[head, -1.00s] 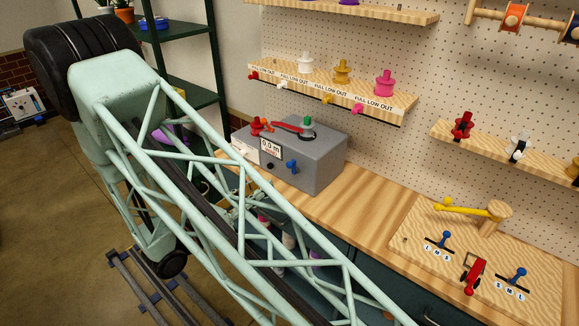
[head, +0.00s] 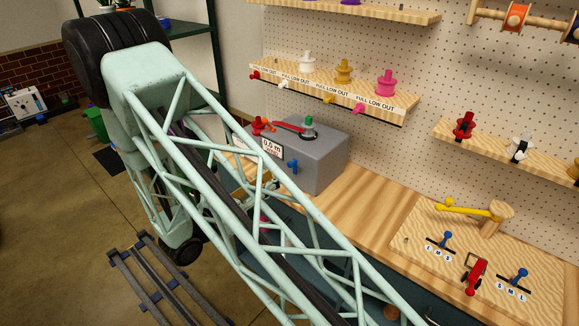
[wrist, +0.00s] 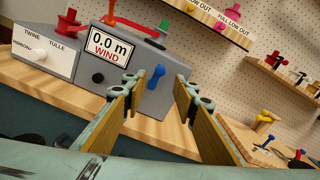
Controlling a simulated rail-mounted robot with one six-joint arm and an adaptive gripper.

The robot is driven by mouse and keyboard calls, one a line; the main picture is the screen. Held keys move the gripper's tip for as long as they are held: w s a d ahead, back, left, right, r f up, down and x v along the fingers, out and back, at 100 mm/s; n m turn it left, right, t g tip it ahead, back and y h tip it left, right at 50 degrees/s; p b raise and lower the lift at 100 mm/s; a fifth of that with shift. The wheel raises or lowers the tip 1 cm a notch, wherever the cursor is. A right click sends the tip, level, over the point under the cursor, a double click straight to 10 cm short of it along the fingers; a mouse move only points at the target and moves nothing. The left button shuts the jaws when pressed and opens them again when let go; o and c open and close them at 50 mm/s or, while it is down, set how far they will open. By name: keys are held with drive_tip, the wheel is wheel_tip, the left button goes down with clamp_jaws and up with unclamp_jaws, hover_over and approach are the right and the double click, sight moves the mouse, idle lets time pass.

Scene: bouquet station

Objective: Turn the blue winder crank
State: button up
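The blue winder crank (head: 293,167) is a small blue handle on the front face of the grey winder box (head: 322,168). In the wrist view the crank (wrist: 156,76) stands near upright, right of the "0.0 m WIND" display (wrist: 104,46). My gripper (wrist: 156,88) is open and empty. Its two fingers are spread wide, and the crank appears in the gap between them, farther off. I see no contact. In the head view my arm's lattice link hides most of the gripper and part of the box.
A red lever (head: 289,127) and a green knob (head: 308,121) are on the box top. The wooden bench (head: 350,207) is clear right of the box. A board (head: 470,235) with a yellow lever lies farther right.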

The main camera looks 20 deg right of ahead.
sight(289, 166)
drive_tip(key=shift+x, duration=4.65)
drive_tip(key=c, duration=0.9)
